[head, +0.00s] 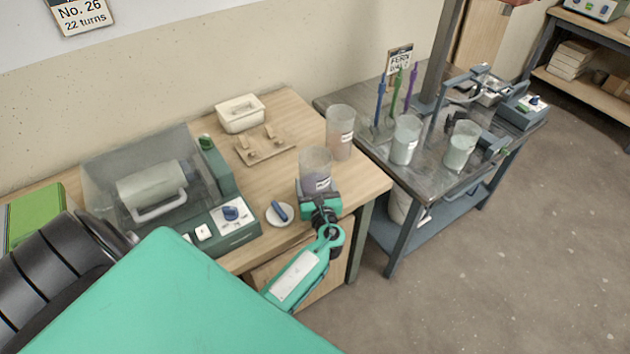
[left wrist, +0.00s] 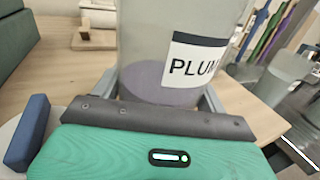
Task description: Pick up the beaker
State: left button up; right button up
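A clear beaker (head: 315,168) with purplish contents and a white label stands near the front right of the wooden table. In the left wrist view the beaker (left wrist: 165,45) fills the middle, and its label reads "PLUM", cut off at the right. My left gripper (head: 317,192) is low on the near side of this beaker. In the left wrist view its grey fingers (left wrist: 160,95) lie on both sides of the beaker's lower part. I cannot tell whether they touch it or whether its base is off the table. My right gripper is not in view.
Another labelled beaker (head: 340,130) stands just behind. A small white dish with a blue piece (head: 280,212) and a clear-hooded machine (head: 165,190) are to the left. A metal cart (head: 365,122) at right carries two more beakers (head: 406,140) (head: 461,147).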

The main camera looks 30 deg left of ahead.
pick_arm(q)
jog(key=c, duration=0.4)
jog(key=shift+r, duration=0.1)
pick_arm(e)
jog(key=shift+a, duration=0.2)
pick_arm(q)
jog(key=shift+r, duration=0.5)
jog(key=shift+r+p, duration=0.75)
jog(key=shift+r, duration=8.7)
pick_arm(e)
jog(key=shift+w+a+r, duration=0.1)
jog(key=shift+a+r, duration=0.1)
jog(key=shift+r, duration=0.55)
